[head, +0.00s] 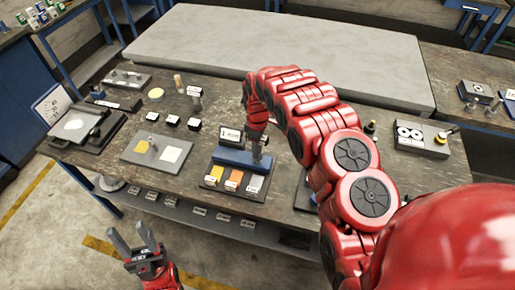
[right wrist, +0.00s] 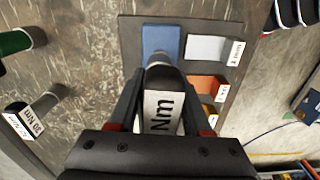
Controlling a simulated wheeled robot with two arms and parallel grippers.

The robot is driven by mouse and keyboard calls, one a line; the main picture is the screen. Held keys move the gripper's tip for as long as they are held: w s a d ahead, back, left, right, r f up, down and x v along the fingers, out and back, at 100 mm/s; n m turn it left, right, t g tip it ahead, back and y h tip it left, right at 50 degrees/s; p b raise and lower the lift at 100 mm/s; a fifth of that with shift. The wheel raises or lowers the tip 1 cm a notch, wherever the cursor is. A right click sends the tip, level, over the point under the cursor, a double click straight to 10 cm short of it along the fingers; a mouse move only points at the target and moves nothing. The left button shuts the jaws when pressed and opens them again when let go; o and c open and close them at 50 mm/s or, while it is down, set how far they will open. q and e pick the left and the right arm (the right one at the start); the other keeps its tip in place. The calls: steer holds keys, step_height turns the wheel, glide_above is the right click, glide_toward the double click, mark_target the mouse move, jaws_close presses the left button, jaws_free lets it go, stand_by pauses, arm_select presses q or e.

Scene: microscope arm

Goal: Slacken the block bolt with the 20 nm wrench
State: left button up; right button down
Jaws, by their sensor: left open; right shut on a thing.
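My right gripper (head: 259,150) is shut on a wrench with a dark round head and a white label (right wrist: 163,110) in the right wrist view. The label reads "Nm"; its number is hidden. The wrench head is over or against the near end of a blue block (right wrist: 161,38), which also shows in the head view (head: 236,159). The head covers the spot below it, so no bolt shows and I cannot tell whether it touches one. My left gripper (head: 136,240) is open and empty in front of the bench.
The block is on a dark plate (right wrist: 132,30) with white, orange and yellow pads. Another labelled tool (right wrist: 38,118) lies left in the right wrist view, its number unclear, near a green-handled one (right wrist: 15,42). A grey plate (head: 133,156) lies left on the bench.

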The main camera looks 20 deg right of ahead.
steer(key=shift+r+p, duration=0.8)
steer(key=shift+r, duration=1.5)
steer(key=shift+w, duration=0.1)
